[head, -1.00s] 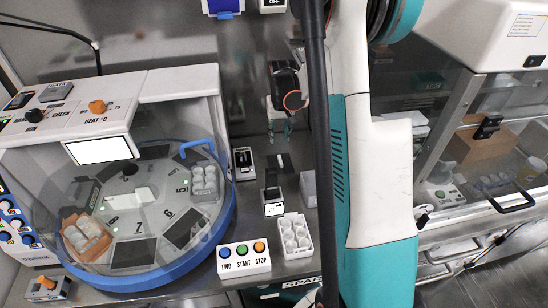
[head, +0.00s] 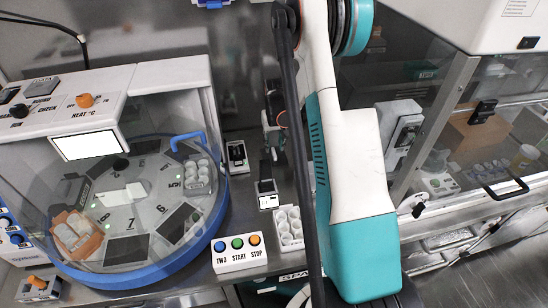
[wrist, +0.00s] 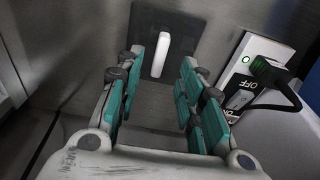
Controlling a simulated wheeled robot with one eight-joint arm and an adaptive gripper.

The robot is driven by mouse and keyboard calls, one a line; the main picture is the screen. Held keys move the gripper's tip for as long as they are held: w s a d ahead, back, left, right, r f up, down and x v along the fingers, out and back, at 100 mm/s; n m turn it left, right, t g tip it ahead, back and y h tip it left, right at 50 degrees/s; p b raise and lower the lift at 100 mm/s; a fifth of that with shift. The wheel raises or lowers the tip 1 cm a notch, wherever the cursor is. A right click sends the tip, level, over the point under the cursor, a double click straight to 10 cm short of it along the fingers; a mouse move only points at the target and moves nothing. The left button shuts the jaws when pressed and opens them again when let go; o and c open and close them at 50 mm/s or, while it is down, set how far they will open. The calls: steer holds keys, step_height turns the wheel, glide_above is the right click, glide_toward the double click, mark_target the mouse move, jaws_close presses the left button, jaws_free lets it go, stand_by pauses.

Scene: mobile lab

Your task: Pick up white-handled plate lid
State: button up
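In the wrist view, a white handle (wrist: 181,55) stands out from a dark square plate (wrist: 150,35), which looks like the white-handled plate lid. My gripper (wrist: 164,64) is open, with teal pads on both sides and nothing between them. In the head view, my gripper (head: 272,132) is partly hidden behind my arm, above the metal bench. I cannot make out the lid in the head view.
A white device with an OFF label and green light (wrist: 262,58) stands right of the fingers, with a black cable (wrist: 275,80). A blue-rimmed turntable (head: 140,275), a button box (head: 239,257) and a white rack of cups (head: 289,230) are on the bench.

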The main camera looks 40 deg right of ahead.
mark_target(274, 152)
step_height(274, 152, down, 4)
steer(key=shift+w+d+f+b, duration=0.15)
steer(key=shift+f+b, duration=0.1)
steer(key=shift+b, duration=0.35)
jaws_close()
steer(key=shift+r, duration=0.1)
